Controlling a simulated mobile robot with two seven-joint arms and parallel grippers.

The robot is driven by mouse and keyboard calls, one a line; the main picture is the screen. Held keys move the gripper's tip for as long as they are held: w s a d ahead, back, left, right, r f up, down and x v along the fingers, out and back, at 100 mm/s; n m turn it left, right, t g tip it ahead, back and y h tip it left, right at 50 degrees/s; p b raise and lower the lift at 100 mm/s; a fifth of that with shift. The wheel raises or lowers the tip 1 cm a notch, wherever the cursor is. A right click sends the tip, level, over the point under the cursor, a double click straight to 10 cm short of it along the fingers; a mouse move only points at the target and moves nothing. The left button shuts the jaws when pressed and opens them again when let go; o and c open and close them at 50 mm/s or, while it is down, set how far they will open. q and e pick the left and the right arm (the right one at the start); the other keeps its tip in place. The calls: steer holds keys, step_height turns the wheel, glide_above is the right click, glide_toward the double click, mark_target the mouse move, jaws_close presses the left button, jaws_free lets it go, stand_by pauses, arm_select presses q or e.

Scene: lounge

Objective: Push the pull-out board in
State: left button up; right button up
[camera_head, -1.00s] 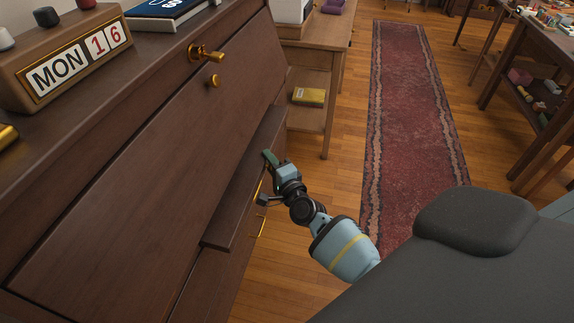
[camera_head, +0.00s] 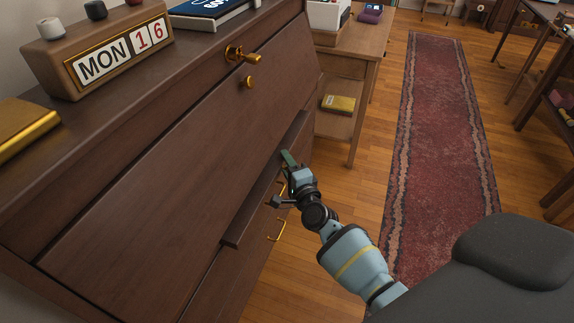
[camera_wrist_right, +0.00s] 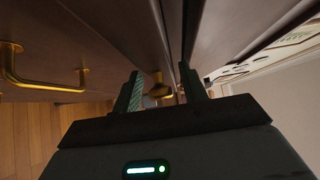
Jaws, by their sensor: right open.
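The pull-out board (camera_head: 262,190) is a dark brown wooden strip below the slanted front of the desk (camera_head: 150,190). A narrow width of it sticks out along the desk front. My right gripper (camera_head: 289,160) is at the far half of the board, close to its outer edge; I cannot tell whether it touches. In the right wrist view my right gripper (camera_wrist_right: 161,90) has its two fingers apart, with dark wood beyond and a small brass fitting (camera_wrist_right: 160,89) showing between them. My left gripper is not in view.
Brass drawer handles (camera_head: 277,231) stick out below the board. A brass handle (camera_head: 243,55) and knob (camera_head: 246,82) sit on the upper front. A calendar block (camera_head: 105,50) stands on top. A wooden side table (camera_head: 350,40) stands beyond; the red runner (camera_head: 440,130) is clear.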

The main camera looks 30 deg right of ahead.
steer(key=s+p, duration=0.1)
steer(key=s, duration=0.6)
steer(key=shift+s+a, duration=0.3)
steer(key=shift+s, duration=0.05)
